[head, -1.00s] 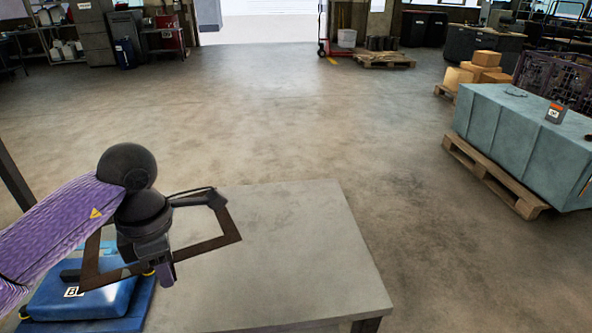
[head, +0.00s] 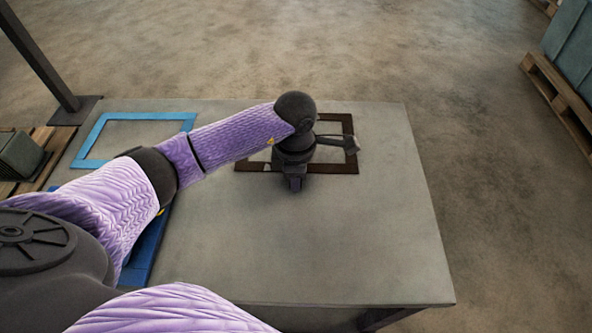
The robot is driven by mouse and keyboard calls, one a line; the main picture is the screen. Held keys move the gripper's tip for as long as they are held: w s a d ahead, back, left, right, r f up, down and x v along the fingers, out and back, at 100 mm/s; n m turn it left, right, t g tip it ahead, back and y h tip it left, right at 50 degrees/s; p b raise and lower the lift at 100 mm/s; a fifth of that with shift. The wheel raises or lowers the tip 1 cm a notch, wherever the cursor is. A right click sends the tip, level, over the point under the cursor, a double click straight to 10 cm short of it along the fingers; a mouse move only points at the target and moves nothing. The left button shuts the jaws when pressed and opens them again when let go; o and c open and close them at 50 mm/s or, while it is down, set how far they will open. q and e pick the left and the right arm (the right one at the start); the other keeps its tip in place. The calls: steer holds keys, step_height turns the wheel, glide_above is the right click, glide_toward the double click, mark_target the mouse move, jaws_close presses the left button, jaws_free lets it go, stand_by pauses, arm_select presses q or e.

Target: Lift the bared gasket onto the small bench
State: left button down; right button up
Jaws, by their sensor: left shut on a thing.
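The gasket (head: 343,168) is a dark brown rectangular frame. It looks level over the back middle of the small grey bench (head: 350,240); I cannot tell whether it rests on the top or is held just above it. My left gripper (head: 294,183) points down at the gasket's near side and is shut on it. My right gripper is out of view.
A blue rectangular frame (head: 87,143) lies at the bench's back left. A blue item (head: 150,245) shows partly behind my left arm. A dark post (head: 40,55) stands beyond the left corner. A pallet (head: 560,95) stands at the far right. The bench's front right is clear.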

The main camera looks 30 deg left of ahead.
arm_select(q)
steer(key=shift+r, duration=0.1)
steer(key=shift+c, duration=2.3)
jaws_free()
steer(key=shift+r, duration=0.1)
